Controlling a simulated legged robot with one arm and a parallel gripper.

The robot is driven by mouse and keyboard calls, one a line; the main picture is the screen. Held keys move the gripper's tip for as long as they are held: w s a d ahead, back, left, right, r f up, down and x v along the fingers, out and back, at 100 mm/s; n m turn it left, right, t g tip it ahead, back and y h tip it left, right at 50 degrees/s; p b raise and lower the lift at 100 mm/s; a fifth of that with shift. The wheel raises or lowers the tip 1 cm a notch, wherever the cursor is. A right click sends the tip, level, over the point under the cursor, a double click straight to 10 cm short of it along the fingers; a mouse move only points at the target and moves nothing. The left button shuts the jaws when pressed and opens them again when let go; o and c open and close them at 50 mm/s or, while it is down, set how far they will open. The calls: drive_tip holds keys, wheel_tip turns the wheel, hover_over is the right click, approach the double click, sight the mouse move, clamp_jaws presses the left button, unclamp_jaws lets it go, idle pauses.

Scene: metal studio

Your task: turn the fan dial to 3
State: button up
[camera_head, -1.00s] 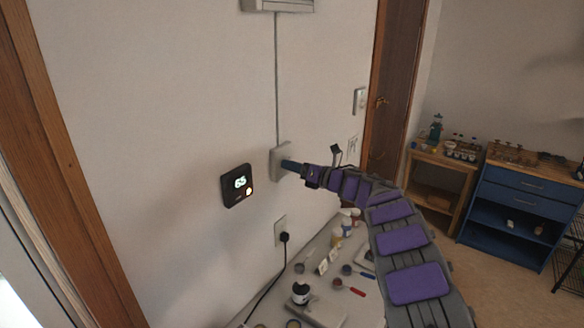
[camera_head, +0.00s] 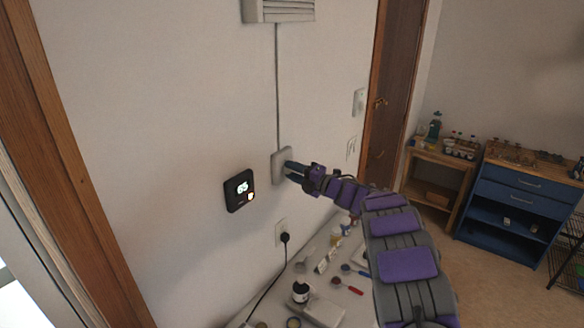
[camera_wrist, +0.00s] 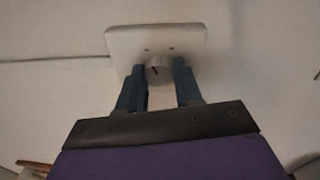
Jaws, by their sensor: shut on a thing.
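The fan dial (camera_wrist: 158,70) is a round light knob with a dark mark, on a white wall plate (camera_wrist: 180,38) seen in the wrist view. In the head view the plate (camera_head: 279,166) hangs on the wall below a thin vertical cord, and my gripper hides the dial. My gripper (camera_head: 290,170) reaches the plate from the right. In the wrist view its two blue-grey fingers (camera_wrist: 159,74) stand either side of the knob and are shut on it. Any numbers around the dial are too blurred to read.
A black thermostat (camera_head: 240,190) showing 65 is on the wall left of the plate. A vent (camera_head: 278,10) is above. A cluttered counter (camera_head: 322,312) with bottles and jars runs below. A wooden bench (camera_head: 425,157) and blue cabinet (camera_head: 515,200) stand at right.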

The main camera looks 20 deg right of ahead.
drive_tip(key=m+p, duration=0.4)
drive_tip(key=m, duration=0.2)
drive_tip(key=shift+d+f, duration=0.1)
drive_tip(key=shift+s+f+m+t+h+p, duration=0.1)
drive_tip(key=shift+f+m+t+h+p, duration=0.1)
drive_tip(key=shift+m+p, duration=0.9)
drive_tip(key=shift+s+f+m+t+h+p, duration=0.1)
drive_tip(key=shift+m+h+p, duration=0.1)
drive_tip(key=shift+m+p, duration=0.9)
drive_tip(key=shift+m, duration=0.4)
drive_tip(key=o, duration=1)
drive_tip(key=shift+w+d, duration=0.15)
drive_tip(key=shift+o, duration=0.2)
drive_tip(key=shift+r, duration=0.1)
